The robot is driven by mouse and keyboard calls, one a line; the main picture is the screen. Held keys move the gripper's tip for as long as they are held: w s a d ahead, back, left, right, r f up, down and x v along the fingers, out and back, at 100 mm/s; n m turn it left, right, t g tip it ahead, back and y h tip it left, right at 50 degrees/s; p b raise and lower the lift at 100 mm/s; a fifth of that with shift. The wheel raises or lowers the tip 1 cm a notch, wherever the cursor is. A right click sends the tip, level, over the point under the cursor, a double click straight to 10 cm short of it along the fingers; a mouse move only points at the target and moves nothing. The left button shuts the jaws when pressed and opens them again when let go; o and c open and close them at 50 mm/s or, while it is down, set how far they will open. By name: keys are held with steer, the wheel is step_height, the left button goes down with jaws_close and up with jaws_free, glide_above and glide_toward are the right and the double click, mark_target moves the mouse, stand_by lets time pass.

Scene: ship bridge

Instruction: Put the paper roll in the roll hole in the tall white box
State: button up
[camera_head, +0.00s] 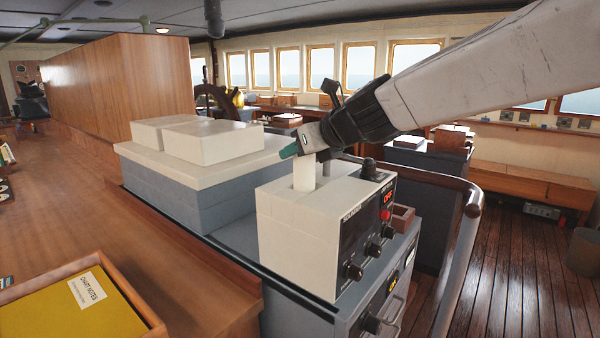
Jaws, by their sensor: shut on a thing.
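The tall white box (290,245) stands on a grey console, with a black panel of knobs and a red display on its right side. The white paper roll (304,178) is upright at the top of the box. My gripper (303,155) comes in from the upper right and is shut on the upper end of the roll, its teal fingertip showing at the left. The roll's lower end meets the box top in this view. The roll hole is hidden, and I cannot tell whether the roll is inside it or in front of it.
A grey cabinet with a pale top (210,165) and two white blocks stands behind left. A metal handrail (462,240) curves around the console's right side. A wooden counter (130,235) with a yellow tray (75,315) is at the left. Open floor lies at the right.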

mark_target(300, 169)
steer(key=shift+d+f, duration=0.1)
steer(key=shift+f, duration=2)
steer(key=shift+f, duration=0.15)
steer(key=o, duration=1.1)
